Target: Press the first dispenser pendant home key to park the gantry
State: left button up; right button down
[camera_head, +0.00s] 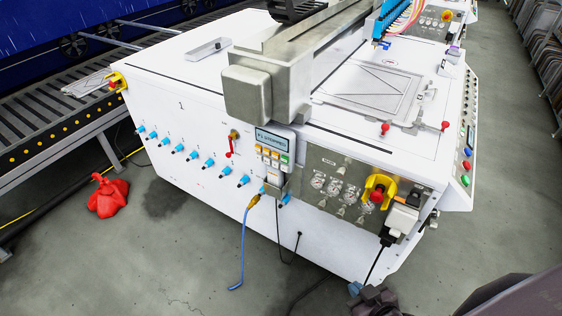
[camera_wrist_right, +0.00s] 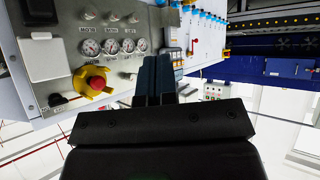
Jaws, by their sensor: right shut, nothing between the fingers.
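The first dispenser's pendant (camera_head: 273,148) hangs on the front face of the white gantry cabinet (camera_head: 190,95). It has a small lit display and rows of orange, white and green keys; the key labels are too small to read. My right gripper (camera_head: 356,289) is at the lower right of the head view, below and apart from the pendant. In the right wrist view its dark fingers (camera_wrist_right: 155,78) are together and empty, pointing toward the cabinet front, and the pendant is largely hidden near the fingertips. My left gripper is not in view.
A gauge panel (camera_head: 340,180) with a red emergency button on a yellow guard (camera_head: 377,195) sits right of the pendant. A blue cable (camera_head: 243,245) hangs below it. Blue fittings line the cabinet front. A red bag-like object (camera_head: 107,196) lies on otherwise open floor.

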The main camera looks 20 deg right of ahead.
jog(key=shift+w, duration=0.1)
pick_arm(q)
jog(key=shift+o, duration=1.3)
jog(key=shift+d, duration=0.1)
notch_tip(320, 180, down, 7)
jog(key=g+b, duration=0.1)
jog(key=b, duration=0.7)
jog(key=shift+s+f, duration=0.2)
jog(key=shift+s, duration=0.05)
pick_arm(e)
jog(key=w+a+r+m+t+h, duration=0.1)
jog(key=w+a+m+t, duration=0.2)
jog(key=w, duration=0.8)
jog(key=w+a+r+m+t+h, duration=0.1)
jog(key=w+a+m+t, duration=0.2)
jog(key=w, duration=0.9)
jog(key=w+a+r+m+t, duration=0.2)
jog(key=w+a+m, duration=0.3)
jog(key=w+m, duration=0.3)
jog(key=w+t, duration=0.1)
jog(key=w, duration=0.2)
jog(key=shift+w+a+h, duration=0.15)
jog(key=shift+a+h, duration=0.25)
jog(key=shift+d, duration=0.1)
